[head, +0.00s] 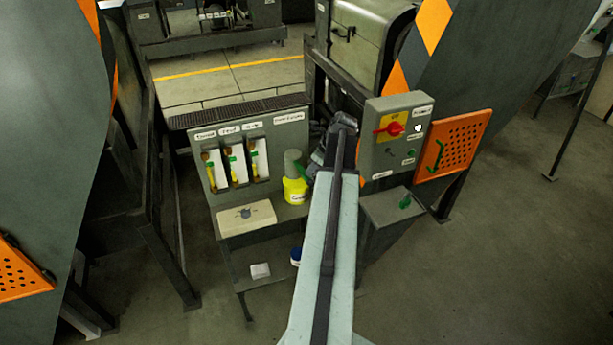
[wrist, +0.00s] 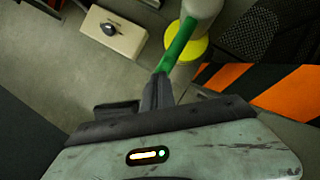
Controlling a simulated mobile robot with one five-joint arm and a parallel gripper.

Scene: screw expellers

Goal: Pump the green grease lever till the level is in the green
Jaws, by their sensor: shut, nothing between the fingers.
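The grease pump is a yellow pot (head: 296,191) with a grey-green cylinder (head: 293,162) on top, on a small grey stand. Its green lever (head: 300,171) sticks out toward my gripper (head: 319,157), which is partly hidden behind my arm. In the wrist view the green lever (wrist: 178,42) slants down from the cylinder (wrist: 203,9) to my dark fingertips (wrist: 160,76). The fingers are shut with nothing between them, at the lever's end; I cannot tell whether they touch it. Three sight gauges (head: 237,165) with yellow and green marks stand on the panel at left; their levels are too small to read.
A cream box (head: 247,217) with a dark knob sits left of the pot. A grey control box (head: 395,137) with a red switch stands close right of my arm. An orange perforated guard (head: 453,145) is beyond it. A lower shelf (head: 270,264) holds small items.

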